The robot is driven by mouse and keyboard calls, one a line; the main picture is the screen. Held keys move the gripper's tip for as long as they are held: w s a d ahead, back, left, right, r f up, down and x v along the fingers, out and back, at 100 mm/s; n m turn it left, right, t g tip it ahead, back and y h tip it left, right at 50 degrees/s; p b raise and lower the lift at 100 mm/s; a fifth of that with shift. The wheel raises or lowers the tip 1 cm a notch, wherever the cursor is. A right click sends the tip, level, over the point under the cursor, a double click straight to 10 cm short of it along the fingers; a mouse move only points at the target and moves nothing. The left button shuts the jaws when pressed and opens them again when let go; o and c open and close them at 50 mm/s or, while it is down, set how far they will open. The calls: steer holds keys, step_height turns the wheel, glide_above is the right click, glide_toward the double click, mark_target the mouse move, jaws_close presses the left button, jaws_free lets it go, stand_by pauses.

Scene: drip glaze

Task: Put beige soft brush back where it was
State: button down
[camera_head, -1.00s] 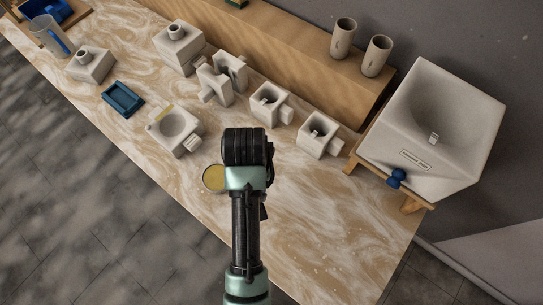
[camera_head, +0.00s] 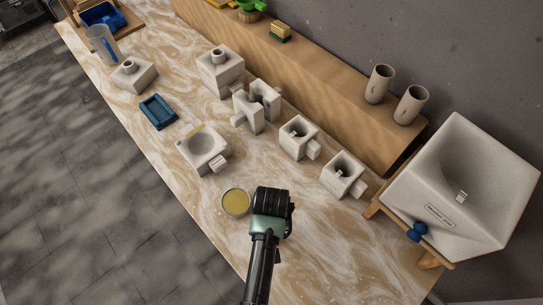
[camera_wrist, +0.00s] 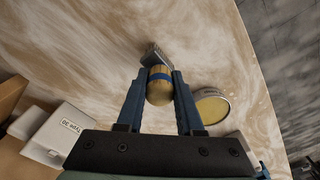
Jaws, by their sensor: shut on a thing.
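In the wrist view my gripper (camera_wrist: 160,80) is shut on a brush (camera_wrist: 159,91). The brush has a rounded yellowish-brown wooden end, a blue band and pale grey-beige bristles pointing away from the gripper. It is held over the marbled tabletop (camera_wrist: 100,50); whether the bristles touch it I cannot tell. In the head view my wrist hides the gripper's fingers and the brush. A round dish of yellow glaze (camera_head: 235,202) stands just left of my wrist, and shows at the right in the wrist view (camera_wrist: 212,105).
White block moulds, including one with a round basin (camera_head: 203,150), stand beyond the dish. A blue tray (camera_head: 158,112) lies farther left. A large white hopper (camera_head: 462,185) stands on a wooden stand at right. Two beige cups (camera_head: 379,84) and a small block-shaped brush (camera_head: 280,32) sit on the shelf.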

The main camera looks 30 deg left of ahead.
steer(key=shift+f, duration=0.15)
steer(key=c, duration=0.5)
jaws_free()
steer(key=shift+c, duration=0.2)
steer(key=r, duration=1.2)
steer(key=shift+s+d+r, duration=0.15)
steer(key=shift+s+r, duration=0.05)
